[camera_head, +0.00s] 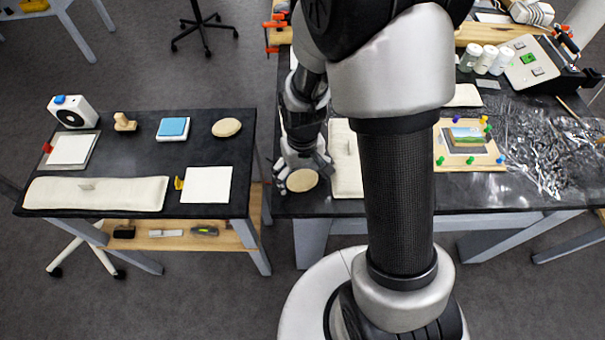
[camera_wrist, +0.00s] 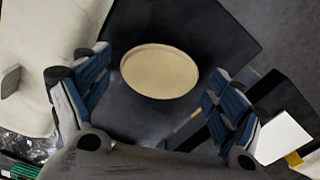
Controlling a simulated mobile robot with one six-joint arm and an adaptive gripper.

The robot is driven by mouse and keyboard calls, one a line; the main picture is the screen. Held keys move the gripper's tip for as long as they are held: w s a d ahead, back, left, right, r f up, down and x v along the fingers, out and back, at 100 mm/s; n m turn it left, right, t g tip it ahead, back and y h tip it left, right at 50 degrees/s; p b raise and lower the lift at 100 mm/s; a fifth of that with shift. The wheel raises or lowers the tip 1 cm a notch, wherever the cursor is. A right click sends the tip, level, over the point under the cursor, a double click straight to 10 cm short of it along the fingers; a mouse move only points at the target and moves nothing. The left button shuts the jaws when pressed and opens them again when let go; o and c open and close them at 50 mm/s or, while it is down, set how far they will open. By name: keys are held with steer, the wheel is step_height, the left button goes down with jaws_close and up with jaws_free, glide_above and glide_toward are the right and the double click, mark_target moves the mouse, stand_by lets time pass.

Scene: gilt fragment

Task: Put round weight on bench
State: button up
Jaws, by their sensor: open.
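A tan round weight (camera_head: 302,180) lies flat near the left front corner of the large black-topped bench (camera_head: 345,207). In the wrist view the round weight (camera_wrist: 160,72) shows whole between and beyond the blue-padded fingers. My gripper (camera_head: 300,168) points down over it with its fingers spread. I see no finger closed on the weight. A second, similar round weight (camera_head: 227,127) lies on the smaller black table (camera_head: 150,155) at left.
A long cream pad (camera_head: 345,160) lies right of the gripper. The picture board (camera_head: 465,140) and crumpled clear film (camera_head: 550,150) are farther right. The left table holds a blue-topped block (camera_head: 173,127), a white sheet (camera_head: 207,185) and a cream pad (camera_head: 95,193). A gap separates the tables.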

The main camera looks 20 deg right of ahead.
step_height(320, 180, up, 12)
steer(key=p, duration=0.4)
step_height(320, 180, up, 12)
steer(key=t, duration=0.2)
glide_above(302, 178)
steer(key=s, duration=0.6)
steer(key=s+r+m+t, duration=0.1)
steer(key=s+r+t, duration=0.1)
steer(key=s+r, duration=0.4)
steer(key=s, duration=0.3)
steer(key=shift+t, duration=0.3)
